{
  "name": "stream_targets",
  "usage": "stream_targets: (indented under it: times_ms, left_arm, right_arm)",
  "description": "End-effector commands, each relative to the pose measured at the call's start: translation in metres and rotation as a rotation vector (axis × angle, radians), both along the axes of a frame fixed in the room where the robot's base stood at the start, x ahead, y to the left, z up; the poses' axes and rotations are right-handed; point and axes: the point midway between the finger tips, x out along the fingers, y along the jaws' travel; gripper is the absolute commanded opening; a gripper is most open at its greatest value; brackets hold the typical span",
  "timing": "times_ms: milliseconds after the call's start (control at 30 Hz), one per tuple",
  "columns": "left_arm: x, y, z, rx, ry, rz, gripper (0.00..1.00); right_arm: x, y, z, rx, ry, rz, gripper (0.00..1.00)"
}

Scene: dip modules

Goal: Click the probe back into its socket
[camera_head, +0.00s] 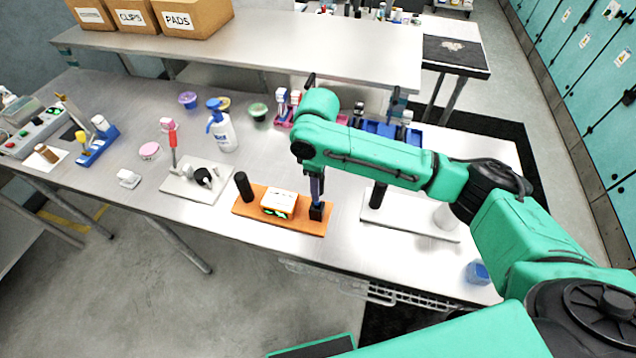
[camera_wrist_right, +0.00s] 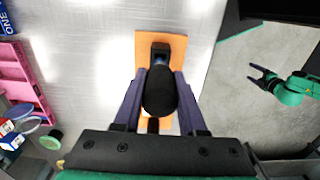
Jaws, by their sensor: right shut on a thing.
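An orange board (camera_head: 248,213) lies on the metal table. It bears a black post (camera_head: 242,185), a white box (camera_head: 279,204) with green marks and a black socket (camera_head: 317,212) at its right end. My right gripper (camera_head: 317,188) is over that socket. In the right wrist view its fingers (camera_wrist_right: 158,98) are closed around the probe's dark rounded body (camera_wrist_right: 160,92). The black socket (camera_wrist_right: 160,50) shows just beyond it. The probe's lower end is hidden, so I cannot tell whether it is seated. My left gripper (camera_wrist_right: 262,80) hangs empty and open, off the board.
A grey board (camera_head: 180,190) with a pink-topped stand is left of the orange one. A white board (camera_head: 405,220) with a black post is to the right. A white pump bottle (camera_head: 222,130) and small tubs stand behind. A blue cup (camera_head: 478,272) is near the front right edge.

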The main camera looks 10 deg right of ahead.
Motion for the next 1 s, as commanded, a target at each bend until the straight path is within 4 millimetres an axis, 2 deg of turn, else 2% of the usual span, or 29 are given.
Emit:
stream_targets:
  times_ms: [1000]
  left_arm:
    - [0.0001,-0.0004,0.0000,-0.001,0.000,-0.001,0.79]
  right_arm:
    - [-0.0005,0.0003,-0.0084,0.000,0.001,0.001,0.00]
